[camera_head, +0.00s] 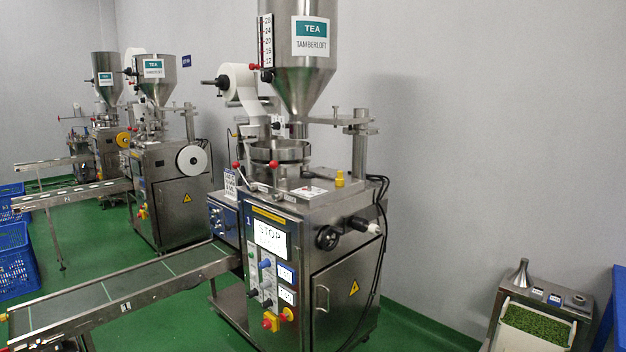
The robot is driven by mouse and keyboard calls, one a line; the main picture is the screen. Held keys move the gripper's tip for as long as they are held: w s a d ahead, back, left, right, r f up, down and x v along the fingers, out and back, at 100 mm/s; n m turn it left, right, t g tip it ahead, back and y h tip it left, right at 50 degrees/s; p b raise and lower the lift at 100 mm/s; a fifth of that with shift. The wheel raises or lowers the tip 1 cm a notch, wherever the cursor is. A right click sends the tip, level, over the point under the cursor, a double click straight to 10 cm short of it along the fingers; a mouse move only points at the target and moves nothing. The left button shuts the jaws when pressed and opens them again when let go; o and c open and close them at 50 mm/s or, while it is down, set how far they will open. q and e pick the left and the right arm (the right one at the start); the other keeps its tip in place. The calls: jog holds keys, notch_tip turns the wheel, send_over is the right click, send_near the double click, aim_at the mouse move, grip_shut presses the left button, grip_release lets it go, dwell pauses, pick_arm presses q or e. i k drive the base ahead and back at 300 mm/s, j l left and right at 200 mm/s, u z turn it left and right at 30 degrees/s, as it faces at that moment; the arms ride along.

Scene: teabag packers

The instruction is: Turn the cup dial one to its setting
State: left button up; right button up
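Neither of my grippers is in view.
A conveyor (130,291) runs from the machine to the lower left. Two more machines (172,200) (108,150) stand behind at left. Blue crates (15,262) are at the left edge. A bin of green granules (540,324) is at lower right. Green floor lies between.

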aim_at(309, 176)
jog(key=i+j, duration=0.25)
jog(key=j, duration=0.15)
jog(key=i+j, duration=0.25)
jog(key=j, duration=0.2)
jog(key=i+j, duration=0.25)
jog(key=j, duration=0.15)
jog(key=i+j, duration=0.25)
jog(key=j, duration=0.15)
jog(key=i+j, duration=0.25)
jog(key=j, duration=0.15)
